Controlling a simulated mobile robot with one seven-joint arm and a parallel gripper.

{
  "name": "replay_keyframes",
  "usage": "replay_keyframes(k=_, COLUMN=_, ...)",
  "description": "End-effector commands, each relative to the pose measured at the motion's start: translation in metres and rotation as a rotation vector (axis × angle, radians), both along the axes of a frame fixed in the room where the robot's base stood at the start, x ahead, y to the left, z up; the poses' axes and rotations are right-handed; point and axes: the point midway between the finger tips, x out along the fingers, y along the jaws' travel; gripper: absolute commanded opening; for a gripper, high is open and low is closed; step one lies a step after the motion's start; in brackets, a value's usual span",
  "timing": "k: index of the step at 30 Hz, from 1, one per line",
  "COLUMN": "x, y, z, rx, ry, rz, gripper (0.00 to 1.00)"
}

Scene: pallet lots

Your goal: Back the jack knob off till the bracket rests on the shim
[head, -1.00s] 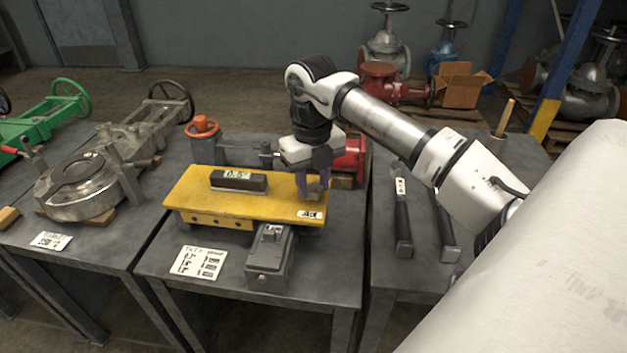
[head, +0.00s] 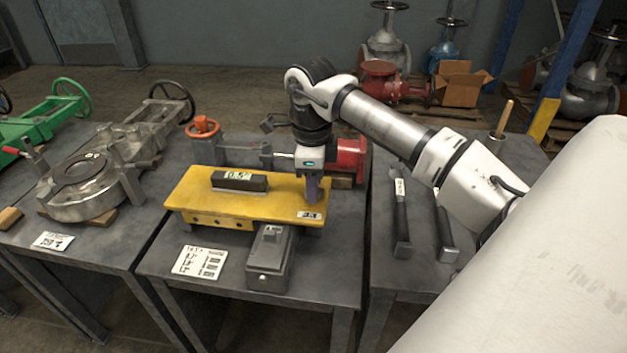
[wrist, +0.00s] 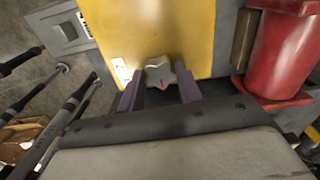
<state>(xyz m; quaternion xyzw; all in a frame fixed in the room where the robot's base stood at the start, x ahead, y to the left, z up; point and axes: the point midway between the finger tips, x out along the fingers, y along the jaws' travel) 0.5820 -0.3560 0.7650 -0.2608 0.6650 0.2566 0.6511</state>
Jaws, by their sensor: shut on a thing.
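The yellow bracket (head: 215,203) lies across the middle table, with a black level gauge (head: 239,181) on top. Its display is too small to read surely. My gripper (head: 311,199) is at the bracket's right end, fingers pointing down. In the wrist view my purple fingers (wrist: 160,88) are shut on the grey, star-shaped jack knob (wrist: 159,70), which has a red mark on it. The knob is at the edge of the yellow bracket (wrist: 150,30). In the head view the fingers hide the knob. I cannot make out the shim or any gap under the bracket.
A grey box (head: 269,258) and a white note card (head: 200,262) are at the table's front. A red flanged part (head: 350,157) stands close behind my gripper. Dark-handled tools (head: 401,220) lie on the right table. The left table holds a metal valve (head: 85,185).

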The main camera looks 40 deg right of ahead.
Motion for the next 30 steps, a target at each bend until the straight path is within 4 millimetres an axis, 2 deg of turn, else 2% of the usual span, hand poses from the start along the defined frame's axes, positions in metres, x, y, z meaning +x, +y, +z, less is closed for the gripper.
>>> replay_keyframes(k=30, x=0.0011, y=-0.0002, z=0.0026, rx=0.004, ry=0.0, rz=0.965, gripper=0.12)
